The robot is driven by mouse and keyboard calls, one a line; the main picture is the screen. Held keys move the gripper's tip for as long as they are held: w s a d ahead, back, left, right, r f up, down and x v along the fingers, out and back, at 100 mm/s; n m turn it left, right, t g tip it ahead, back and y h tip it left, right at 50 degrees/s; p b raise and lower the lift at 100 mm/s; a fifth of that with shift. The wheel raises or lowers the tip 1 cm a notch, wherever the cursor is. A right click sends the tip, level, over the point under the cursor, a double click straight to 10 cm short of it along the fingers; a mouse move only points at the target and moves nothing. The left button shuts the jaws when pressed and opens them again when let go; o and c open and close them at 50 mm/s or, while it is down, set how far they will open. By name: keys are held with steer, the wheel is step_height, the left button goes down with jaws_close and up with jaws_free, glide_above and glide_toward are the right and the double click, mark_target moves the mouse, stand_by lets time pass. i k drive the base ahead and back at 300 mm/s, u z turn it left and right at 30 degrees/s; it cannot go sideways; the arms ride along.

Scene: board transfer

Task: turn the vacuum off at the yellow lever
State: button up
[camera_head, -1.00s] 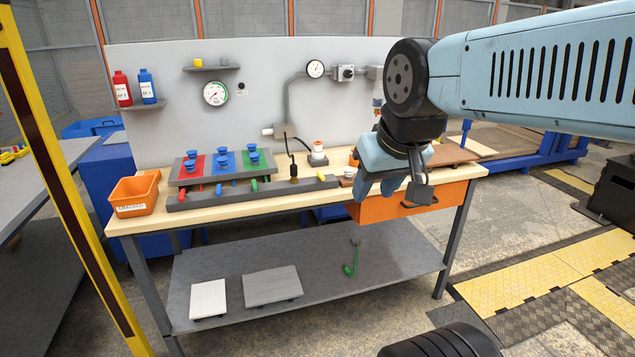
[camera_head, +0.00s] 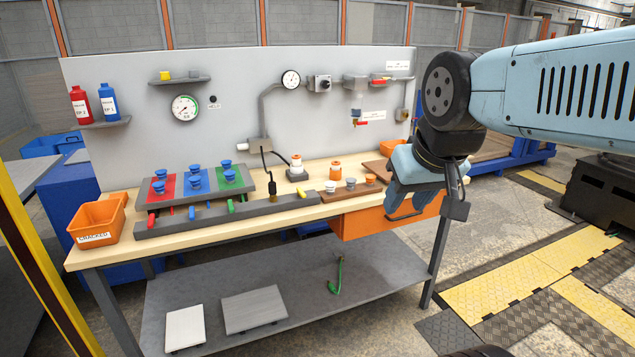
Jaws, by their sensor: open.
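A black fitting with a hose (camera_head: 272,187) stands at the rail. A round white gauge (camera_head: 185,108) is on the back panel, and a smaller gauge (camera_head: 290,79) sits on the grey pipe. A valve with a red handle (camera_head: 360,124) is on the panel's right part. My gripper (camera_head: 408,212) is open, pointing down in front of the bench's right end, apart from the rail.
The wooden bench top (camera_head: 107,252) also holds a grey fixture (camera_head: 253,180) with red, blue and green plates, an orange bin (camera_head: 97,240) and a brown board (camera_head: 340,197) with small cups. An orange drawer (camera_head: 350,225) is behind my gripper. A yellow post (camera_head: 30,250) stands at left.

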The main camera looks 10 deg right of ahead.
mark_target(300, 192)
steer(key=z, duration=0.15)
steer(key=i, duration=1.05)
steer(key=u, duration=0.5)
